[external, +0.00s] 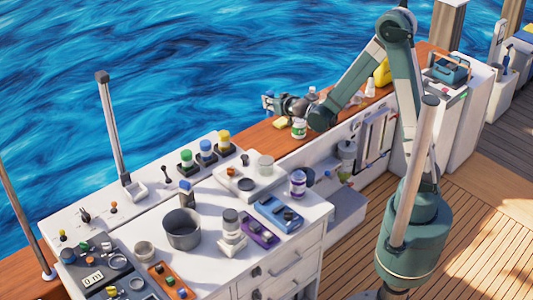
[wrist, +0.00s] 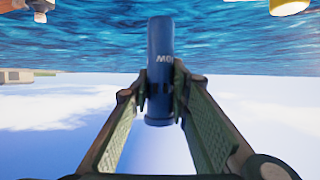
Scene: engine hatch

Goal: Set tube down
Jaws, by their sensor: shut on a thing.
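A blue tube (wrist: 160,65) with pale lettering stands between the fingertips of my gripper (wrist: 158,95) in the wrist view. The fingers are shut on it near its lower end in that picture. In the external view my gripper (external: 280,105) reaches left from the arm, above the wooden ledge (external: 255,145) by the water. The blue tube shows small at its tip (external: 268,103). The tube appears clear of any surface. The wrist picture shows water above and sky below, so it looks upside down.
The white counter (external: 210,210) holds a grey pot (external: 182,230), a purple-labelled jar (external: 298,184), a blue tray (external: 278,213) and several capped bottles. Some ledge left of the jar is bare.

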